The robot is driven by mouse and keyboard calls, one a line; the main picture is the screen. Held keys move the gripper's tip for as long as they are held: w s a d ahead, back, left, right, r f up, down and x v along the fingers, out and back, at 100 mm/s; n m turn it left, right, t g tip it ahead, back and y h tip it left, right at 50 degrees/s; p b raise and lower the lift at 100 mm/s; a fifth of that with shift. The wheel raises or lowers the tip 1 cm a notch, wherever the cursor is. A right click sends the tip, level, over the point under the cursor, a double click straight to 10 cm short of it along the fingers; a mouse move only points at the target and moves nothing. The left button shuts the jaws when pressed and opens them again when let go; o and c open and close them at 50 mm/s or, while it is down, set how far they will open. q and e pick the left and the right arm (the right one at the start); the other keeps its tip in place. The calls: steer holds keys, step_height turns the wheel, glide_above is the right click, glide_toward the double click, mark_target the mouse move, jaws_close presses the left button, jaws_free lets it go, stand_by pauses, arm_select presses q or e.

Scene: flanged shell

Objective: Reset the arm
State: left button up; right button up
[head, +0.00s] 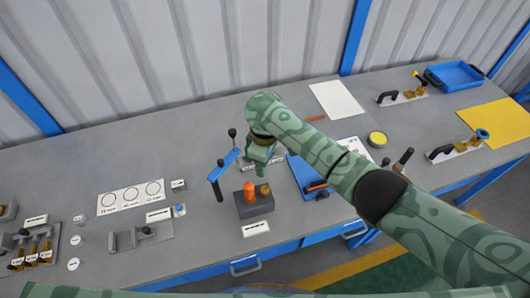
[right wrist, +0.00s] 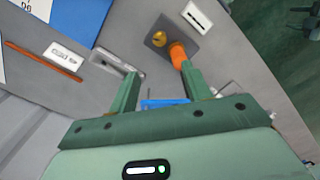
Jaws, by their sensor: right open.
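My right arm (head: 345,170) comes in from the right and reaches over the grey bench. Its gripper (head: 260,156) hangs above the bench, close to the right of a blue lever (head: 223,167) with dark knobs. In the right wrist view the gripper (right wrist: 162,85) is open, its two green fingers apart. A small part of blue (right wrist: 165,103) shows between and behind the fingers; I cannot tell if it touches them. A grey block (head: 254,203) with an orange post (head: 249,191) stands just in front; the post (right wrist: 178,55) also shows near a fingertip. My left gripper is not in view.
A blue tray (head: 302,172) lies partly behind my right arm. A white card with circles (head: 130,197) and a small grey fixture (head: 141,236) are at left. Clamps (head: 402,97), a yellow sheet (head: 495,122) and a blue tray (head: 455,76) are at right. The back left bench is clear.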

steer(key=shift+r, duration=0.35)
stand_by(0.3)
